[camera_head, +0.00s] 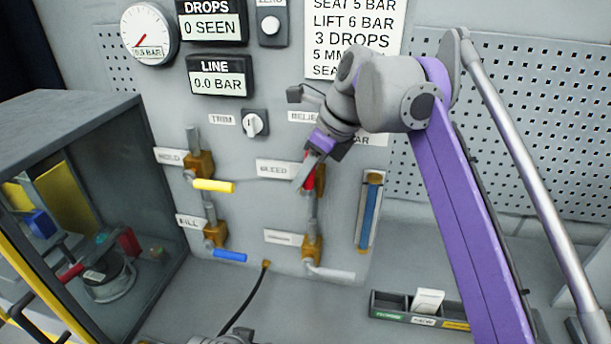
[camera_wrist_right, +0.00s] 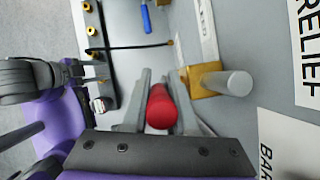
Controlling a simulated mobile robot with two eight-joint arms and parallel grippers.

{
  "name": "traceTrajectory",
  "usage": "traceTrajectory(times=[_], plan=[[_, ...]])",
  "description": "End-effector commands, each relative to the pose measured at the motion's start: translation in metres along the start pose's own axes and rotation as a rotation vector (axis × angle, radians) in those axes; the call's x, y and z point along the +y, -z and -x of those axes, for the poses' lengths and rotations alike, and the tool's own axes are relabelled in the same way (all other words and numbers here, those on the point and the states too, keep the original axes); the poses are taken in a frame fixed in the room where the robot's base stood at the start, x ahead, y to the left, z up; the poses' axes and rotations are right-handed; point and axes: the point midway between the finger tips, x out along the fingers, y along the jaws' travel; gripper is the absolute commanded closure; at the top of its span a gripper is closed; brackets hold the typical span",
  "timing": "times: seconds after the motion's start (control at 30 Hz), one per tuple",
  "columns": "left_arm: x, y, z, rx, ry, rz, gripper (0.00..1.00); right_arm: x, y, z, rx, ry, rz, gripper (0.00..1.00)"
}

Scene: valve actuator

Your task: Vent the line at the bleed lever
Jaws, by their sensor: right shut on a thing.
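The red bleed lever (camera_head: 309,177) is on a brass valve (camera_head: 320,180) beside the BLEED label (camera_head: 275,170) on the grey panel. My right gripper (camera_head: 306,174) is shut on the lever, which partly hides behind the fingers in the head view. In the right wrist view the red handle (camera_wrist_right: 161,107) sits between the two fingers, and the brass valve body (camera_wrist_right: 205,80) is just to its right. The line display (camera_head: 219,77) reads 0.0 BAR. A round gauge (camera_head: 149,34) hangs at the upper left. My left gripper is not clearly seen.
Yellow HOLD (camera_head: 213,186) and blue FILL (camera_head: 229,256) levers are left of the bleed valve. A grey-handled valve (camera_head: 330,271) is below it. A blue tube gauge (camera_head: 370,213) is to the right. An open-fronted cabinet (camera_head: 85,120) stands at left.

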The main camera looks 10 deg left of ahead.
Motion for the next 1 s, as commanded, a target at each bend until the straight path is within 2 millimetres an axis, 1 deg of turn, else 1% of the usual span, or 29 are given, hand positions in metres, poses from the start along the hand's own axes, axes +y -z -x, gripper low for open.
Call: traceTrajectory(times=[0.4, 0.43, 0.5, 0.83, 0.93, 1.0], plan=[[0.0, 0.0, 0.0, 0.0, 0.0, 0.0, 0.5, 0.0, -0.001, -0.001, 0.006, 0.002, 0.003, 1.0], [0.0, 0.0, 0.0, 0.0, 0.0, 0.0, 0.5, 0.0, -0.001, -0.001, 0.006, 0.002, 0.003, 0.7], [0.0, 0.0, 0.0, 0.0, 0.0, 0.0, 0.5, 0.0, -0.001, -0.001, 0.006, 0.002, 0.002, 0.61], [0.0, 0.0, 0.0, 0.0, 0.0, 0.0, 0.5, 0.001, 0.001, 0.002, 0.006, 0.001, 0.001, 0.61], [0.0, 0.0, 0.0, 0.0, 0.0, 0.0, 0.5, 0.003, 0.004, 0.009, 0.006, 0.001, 0.0, 0.61], [0.0, 0.0, 0.0, 0.0, 0.0, 0.0, 0.5, 0.005, 0.009, 0.018, 0.006, 0.001, 0.001, 0.61]])
